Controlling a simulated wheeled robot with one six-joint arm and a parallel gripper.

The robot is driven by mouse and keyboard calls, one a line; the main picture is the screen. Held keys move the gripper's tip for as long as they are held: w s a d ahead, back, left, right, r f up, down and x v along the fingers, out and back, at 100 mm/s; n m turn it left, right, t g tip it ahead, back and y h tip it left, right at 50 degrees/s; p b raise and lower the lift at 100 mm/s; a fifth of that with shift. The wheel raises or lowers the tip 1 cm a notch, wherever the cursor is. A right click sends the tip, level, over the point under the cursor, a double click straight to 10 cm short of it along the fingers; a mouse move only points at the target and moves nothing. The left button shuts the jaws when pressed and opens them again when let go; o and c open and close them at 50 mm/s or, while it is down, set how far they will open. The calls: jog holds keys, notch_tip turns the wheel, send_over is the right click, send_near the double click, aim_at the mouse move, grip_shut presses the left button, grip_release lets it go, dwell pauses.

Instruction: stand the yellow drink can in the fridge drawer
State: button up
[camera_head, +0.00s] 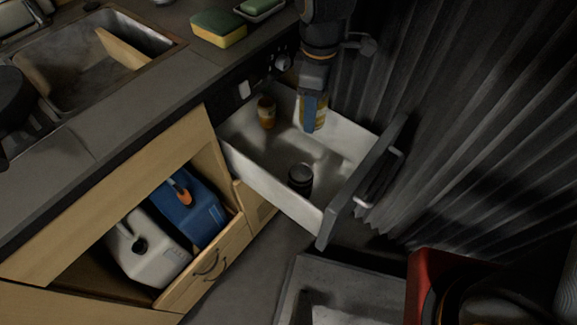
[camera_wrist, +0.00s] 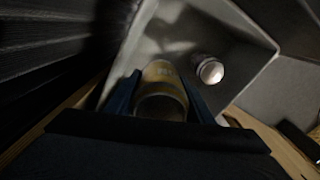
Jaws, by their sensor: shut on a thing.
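The fridge drawer (camera_head: 262,172) is pulled open below the counter, its pale inside showing. My gripper (camera_head: 312,115) points down over the drawer's back right part. It is shut on the yellow drink can (camera_head: 321,112), which looks upright in the head view. In the wrist view the can (camera_wrist: 161,88) sits between the two blue fingers of my gripper (camera_wrist: 160,100), with the drawer floor (camera_wrist: 180,38) beyond it. I cannot tell whether the can's bottom touches the drawer floor.
A brown and pale jar (camera_head: 266,112) stands at the drawer's back left. A dark jar (camera_head: 300,178) stands near its front; a round-topped one shows in the wrist view (camera_wrist: 210,70). A dark curtain (camera_head: 450,130) hangs close on the right. The drawer's middle floor is clear.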

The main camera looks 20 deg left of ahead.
jog(key=f+b, duration=0.2)
jog(key=f, duration=0.1)
jog(key=f+b, duration=0.1)
jog(key=f, duration=0.1)
jog(key=shift+w, duration=0.35)
notch_tip(320, 180, down, 10)
jog(key=shift+b, duration=0.45)
jog(key=shift+f, duration=0.1)
jog(key=o, duration=1.3)
notch_tip(320, 180, up, 12)
jog(key=shift+r+p, duration=0.1)
jog(key=shift+p, duration=0.4)
